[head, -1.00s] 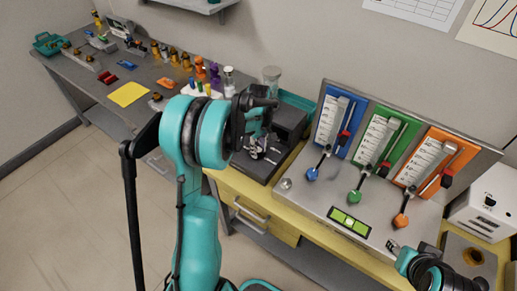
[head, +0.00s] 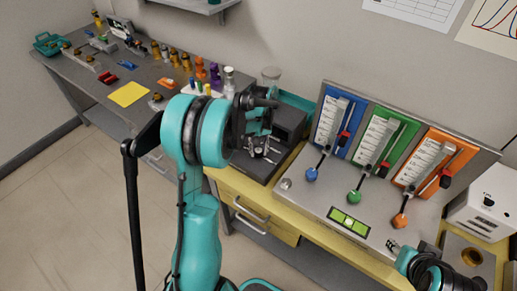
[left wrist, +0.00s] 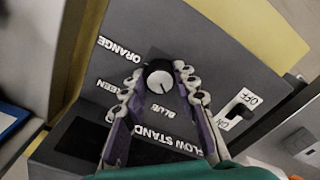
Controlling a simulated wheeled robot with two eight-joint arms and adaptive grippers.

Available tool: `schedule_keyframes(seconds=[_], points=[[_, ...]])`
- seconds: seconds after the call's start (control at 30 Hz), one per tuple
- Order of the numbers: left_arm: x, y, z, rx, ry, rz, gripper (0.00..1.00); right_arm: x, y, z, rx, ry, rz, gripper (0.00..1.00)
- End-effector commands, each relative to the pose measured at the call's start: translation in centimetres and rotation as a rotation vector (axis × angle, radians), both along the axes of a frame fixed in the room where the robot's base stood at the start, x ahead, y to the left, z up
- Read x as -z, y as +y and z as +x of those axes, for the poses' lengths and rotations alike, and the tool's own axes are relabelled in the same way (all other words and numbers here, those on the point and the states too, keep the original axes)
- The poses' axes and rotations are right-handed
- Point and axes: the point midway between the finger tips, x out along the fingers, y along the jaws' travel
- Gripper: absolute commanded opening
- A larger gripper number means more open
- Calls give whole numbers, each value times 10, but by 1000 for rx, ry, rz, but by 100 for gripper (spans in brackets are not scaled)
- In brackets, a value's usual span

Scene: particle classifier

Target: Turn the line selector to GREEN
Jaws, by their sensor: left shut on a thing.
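The line selector is a small round knob (left wrist: 160,82) with a pale face and dark rim, on the dark grey flow stand box (left wrist: 215,70). It sits between the printed words ORANGE, GREEN and BLUE in the left wrist view. Which word it points to is not clear. My left gripper (left wrist: 157,78) is shut on the knob, one finger on each side. In the head view the left gripper (head: 262,148) is over the box (head: 288,123), and the knob is hidden there. My right gripper (head: 391,246) is at the lower right, apart from the box; its jaw state is unclear.
An OFF/ON switch (left wrist: 240,103) is on the same panel, right of the right finger. A panel with blue, green and orange flow gauges (head: 380,140) and matching knobs stands to the right. A green indicator (head: 349,222) lies in front of it.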

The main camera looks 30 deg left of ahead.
Motion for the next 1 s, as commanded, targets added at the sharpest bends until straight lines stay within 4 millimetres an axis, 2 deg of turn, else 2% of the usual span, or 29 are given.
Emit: schedule_keyframes(seconds=[1.0], points=[[0, 0, 0, 964, 0, 0, 0, -5, 0, 0, 0, 0, 0, 40]])
